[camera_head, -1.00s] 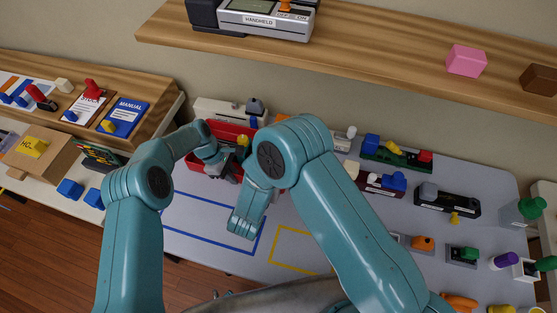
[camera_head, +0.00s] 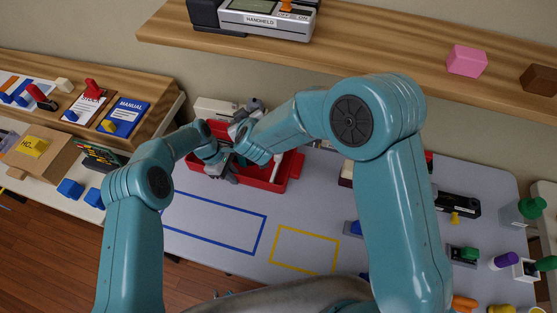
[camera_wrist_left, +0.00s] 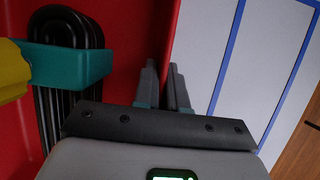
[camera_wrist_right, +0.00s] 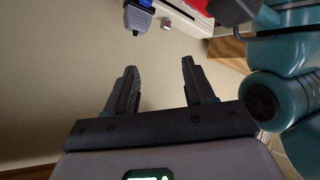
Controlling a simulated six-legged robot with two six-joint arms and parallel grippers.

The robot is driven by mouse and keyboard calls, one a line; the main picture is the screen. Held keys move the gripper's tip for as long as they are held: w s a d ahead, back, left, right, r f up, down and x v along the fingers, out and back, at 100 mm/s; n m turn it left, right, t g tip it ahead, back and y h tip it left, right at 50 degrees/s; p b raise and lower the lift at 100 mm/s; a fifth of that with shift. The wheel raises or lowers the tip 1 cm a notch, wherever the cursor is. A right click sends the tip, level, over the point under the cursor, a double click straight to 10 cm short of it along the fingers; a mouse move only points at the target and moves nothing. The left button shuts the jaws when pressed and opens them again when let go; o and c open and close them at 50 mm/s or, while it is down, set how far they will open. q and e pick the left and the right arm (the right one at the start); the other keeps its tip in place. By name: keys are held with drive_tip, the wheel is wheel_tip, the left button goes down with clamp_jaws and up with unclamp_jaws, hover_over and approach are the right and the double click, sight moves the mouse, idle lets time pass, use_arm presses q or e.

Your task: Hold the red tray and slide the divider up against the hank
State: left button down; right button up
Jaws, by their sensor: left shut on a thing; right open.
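The red tray (camera_head: 283,184) stands at the back left of the grey table, partly behind my arms. My left gripper (camera_wrist_left: 163,78) is shut on the tray's near wall (camera_wrist_left: 171,35). Inside the tray, in the left wrist view, lies the hank, a looped black cord (camera_wrist_left: 80,27) with a teal band (camera_wrist_left: 75,67). A yellow piece (camera_wrist_left: 12,72) is cut off at that view's left edge. In the head view a slim pale piece (camera_head: 277,170) is in the tray; I cannot tell whether it is the divider. My right gripper (camera_wrist_right: 160,68) is open and empty, above the tray area and facing the wall.
A blue outlined rectangle (camera_head: 262,235) and a yellow one (camera_head: 272,262) mark bare table in front of the tray. Small devices, including a black one (camera_head: 459,204), stand to the right. A wooden shelf (camera_head: 400,45) overhangs the back.

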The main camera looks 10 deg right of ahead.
drive_tip(key=s+a+f+n+g+y, duration=0.2)
drive_tip(key=s+a+n+g+y, duration=0.15)
drive_tip(key=s+a+n, duration=0.5)
drive_tip(key=s+a+f+g+y, duration=0.2)
drive_tip(key=s+a+f, duration=0.2)
drive_tip(key=s+f, duration=0.3)
wheel_tip(320, 180, down, 4)
drive_tip(key=shift+s+f+m, duration=0.15)
drive_tip(key=shift+s+m, duration=0.05)
drive_tip(key=shift+m, duration=0.15)
use_arm(q)
drive_tip(key=c, duration=1.1)
unclamp_jaws()
drive_tip(key=shift+r, duration=0.1)
